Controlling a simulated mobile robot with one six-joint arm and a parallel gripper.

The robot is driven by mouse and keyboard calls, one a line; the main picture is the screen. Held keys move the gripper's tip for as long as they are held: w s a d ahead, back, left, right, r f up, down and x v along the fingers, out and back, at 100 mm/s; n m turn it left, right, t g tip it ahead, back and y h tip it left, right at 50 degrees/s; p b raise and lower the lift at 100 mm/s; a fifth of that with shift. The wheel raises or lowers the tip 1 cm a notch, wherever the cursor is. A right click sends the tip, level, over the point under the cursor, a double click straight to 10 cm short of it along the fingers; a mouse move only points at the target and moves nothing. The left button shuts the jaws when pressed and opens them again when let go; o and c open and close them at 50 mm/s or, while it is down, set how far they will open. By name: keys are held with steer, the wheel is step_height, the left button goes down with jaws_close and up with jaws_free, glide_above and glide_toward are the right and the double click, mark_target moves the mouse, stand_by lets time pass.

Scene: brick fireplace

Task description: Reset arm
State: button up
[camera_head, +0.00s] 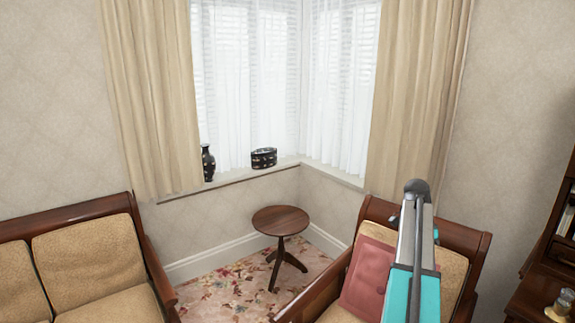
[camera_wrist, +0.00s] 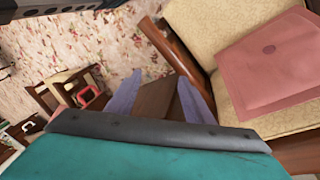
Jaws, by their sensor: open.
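My gripper (camera_wrist: 159,80) shows in the wrist view as two pale purple fingers set wide apart, with nothing held between them. A brown wooden surface shows behind the gap; I cannot tell what it belongs to. In the head view my teal and grey arm rises at the right, in front of the armchair (camera_head: 455,259), and the gripper cannot be made out there. The pink cushion (camera_head: 369,277) on that chair also shows at the right of the wrist view (camera_wrist: 275,60).
A round wooden table (camera_head: 281,220) stands in the corner by the window. A tan sofa (camera_head: 90,250) is at left. A black vase (camera_head: 208,163) and dark box (camera_head: 263,158) sit on the sill. Dark wooden furniture (camera_head: 545,285) is at right. Floral carpet (camera_head: 225,285) lies open between.

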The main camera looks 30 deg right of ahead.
steer(key=w+a+f+n+g, duration=0.1)
steer(key=w+a+f+n, duration=0.3)
steer(key=a+f, duration=0.8)
steer(key=w+a+f+n+g, duration=0.15)
steer(key=w+a+f, duration=0.45)
steer(key=a+f, duration=0.65)
steer(key=s+a+f+n, duration=0.3)
steer(key=a+f+n, duration=0.2)
steer(key=a+f, duration=0.8)
steer(key=s+a+f+n, duration=0.6)
steer(key=s+a+n, duration=0.1)
steer(key=s+a, duration=0.2)
steer(key=s+a+f+n+b, duration=0.1)
steer(key=s+a+f+n, duration=0.6)
steer(key=a, duration=0.4)
steer(key=shift+s+f, duration=0.15)
steer(key=shift+s, duration=0.7)
steer(key=shift+t, duration=0.25)
